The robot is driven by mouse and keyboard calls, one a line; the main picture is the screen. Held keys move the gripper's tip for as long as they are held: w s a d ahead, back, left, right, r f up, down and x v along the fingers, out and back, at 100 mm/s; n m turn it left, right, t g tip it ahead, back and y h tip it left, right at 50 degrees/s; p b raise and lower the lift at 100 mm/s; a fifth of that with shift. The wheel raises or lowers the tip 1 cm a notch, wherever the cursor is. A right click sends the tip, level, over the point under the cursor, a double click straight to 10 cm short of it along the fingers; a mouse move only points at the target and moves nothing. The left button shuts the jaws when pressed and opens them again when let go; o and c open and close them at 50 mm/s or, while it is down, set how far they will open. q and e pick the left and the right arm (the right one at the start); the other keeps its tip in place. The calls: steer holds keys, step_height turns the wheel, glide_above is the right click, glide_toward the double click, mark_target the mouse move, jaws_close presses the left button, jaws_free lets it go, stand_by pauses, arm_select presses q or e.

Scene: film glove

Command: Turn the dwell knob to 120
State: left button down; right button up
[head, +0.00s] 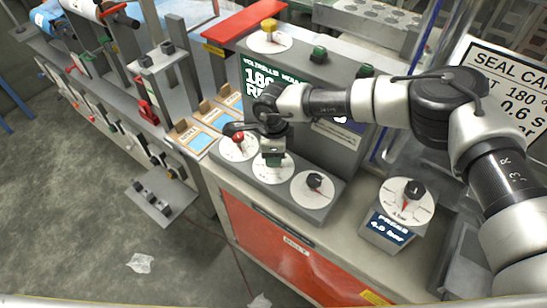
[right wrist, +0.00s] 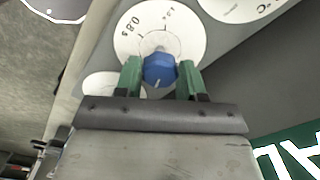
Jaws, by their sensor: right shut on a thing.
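My right gripper (head: 272,153) reaches in from the right over the middle dial (head: 274,174) on the grey panel. In the right wrist view its green fingers (right wrist: 160,78) are shut on a blue knob (right wrist: 159,70), one finger on each side. The knob sits on a white round dial (right wrist: 134,34) with a printed scale; "0.8 s" is readable on it. A white mark on the knob points toward the bottom of the wrist picture. In the head view the gripper hides the knob. My left gripper is not in view.
A red-knob dial (head: 238,142) and a black-knob dial (head: 316,187) flank the middle one closely. A pressure dial (head: 405,200) stands on a box to the right. A lit display (head: 262,82) and a yellow-knob dial (head: 269,37) are behind.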

steer(key=m+b, duration=0.4)
steer(key=m, duration=0.2)
steer(key=shift+w+f+m+b, duration=0.1)
steer(key=shift+f+m+b, duration=0.05)
steer(key=shift+m+b, duration=0.2)
steer(key=shift+r+m+b, duration=0.2)
steer(key=shift+m+b, duration=1.15)
steer(key=shift+m, duration=0.5)
steer(key=o, duration=0.9)
step_height(320, 180, up, 11)
steer(key=shift+f+b, duration=0.1)
steer(key=shift+b, duration=0.9)
steer(key=shift+f, duration=0.1)
